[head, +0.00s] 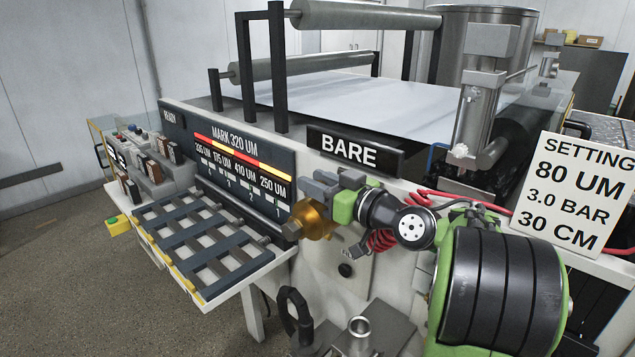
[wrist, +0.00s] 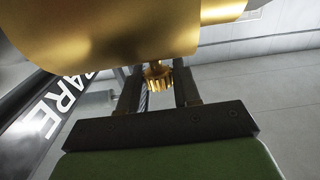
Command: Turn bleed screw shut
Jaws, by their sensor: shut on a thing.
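The bleed screw (wrist: 157,76) is a small knurled brass knob on a short stem. In the wrist view it sits under a large rounded brass body (wrist: 110,35). My gripper (wrist: 158,84) has one dark finger on each side of the knob and is shut on it. In the head view the brass body (head: 314,221) shows at the front of the machine, below the BARE sign. My green wrist (head: 344,205) reaches it from the right. The screw and the fingertips cannot be made out in the head view.
The dark BARE sign (head: 355,151) is just above my wrist. A slatted rack (head: 205,240) juts out at left below the MARK 320 UM panel (head: 237,165). A SETTING card (head: 575,195) stands at right.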

